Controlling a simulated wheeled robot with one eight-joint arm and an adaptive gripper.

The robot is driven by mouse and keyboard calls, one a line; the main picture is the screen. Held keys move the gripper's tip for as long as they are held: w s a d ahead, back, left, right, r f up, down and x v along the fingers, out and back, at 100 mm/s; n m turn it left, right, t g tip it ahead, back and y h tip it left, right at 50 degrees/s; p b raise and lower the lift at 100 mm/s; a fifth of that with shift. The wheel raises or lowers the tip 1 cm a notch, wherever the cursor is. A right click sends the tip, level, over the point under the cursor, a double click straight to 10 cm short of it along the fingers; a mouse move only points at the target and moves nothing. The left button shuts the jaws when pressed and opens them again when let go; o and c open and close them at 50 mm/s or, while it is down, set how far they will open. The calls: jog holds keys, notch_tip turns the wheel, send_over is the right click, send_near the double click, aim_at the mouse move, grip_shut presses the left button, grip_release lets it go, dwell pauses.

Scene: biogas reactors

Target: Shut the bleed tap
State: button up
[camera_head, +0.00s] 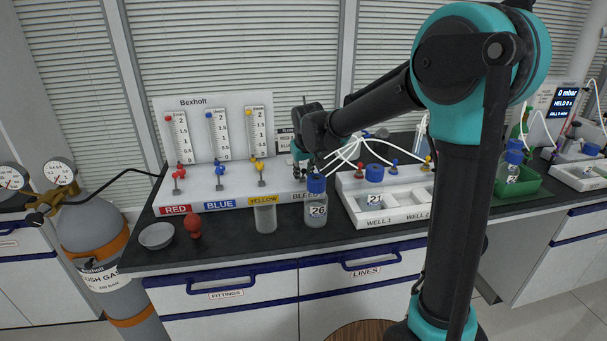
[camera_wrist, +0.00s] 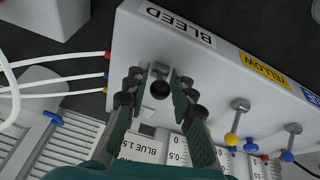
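The bleed tap (camera_wrist: 160,89), with a black ball knob on a grey stem, shows in the wrist view below the upside-down BLEED label (camera_wrist: 178,24). My gripper (camera_wrist: 161,76) has its two dark green fingers on either side of the knob. A narrow gap shows between the knob and each finger, so it looks open around the tap; I cannot tell whether either finger touches. In the head view my gripper (camera_head: 306,165) is at the right end of the white Bexholt panel (camera_head: 185,103), where it mostly hides the tap.
Red (camera_head: 178,174), blue (camera_head: 220,172) and yellow (camera_head: 261,168) taps stand left of my gripper. Bottle 26 (camera_head: 317,210) stands just in front, beside a clear jar (camera_head: 265,218). White tubes (camera_head: 349,152) run right above the well tray (camera_head: 345,206). A gas cylinder (camera_head: 92,235) stands left.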

grip_shut()
jog(key=g, duration=0.1)
jog(key=w+g+h, duration=0.1)
jog(key=g, duration=0.2)
jog(key=shift+w+a+r+g, duration=0.3)
jog(key=shift+w, duration=0.1)
jog(key=shift+w+a+g+h, duration=0.1)
jog(key=shift+w+g+h, duration=0.3)
jog(key=shift+g, duration=0.6)
jog(key=shift+w+a+g+h, duration=0.1)
jog(key=shift+w+g+h, duration=0.25)
jog(key=shift+g, duration=0.65)
jog(key=shift+s, duration=0.1)
jog(key=shift+o, duration=2.3)
grip_release()
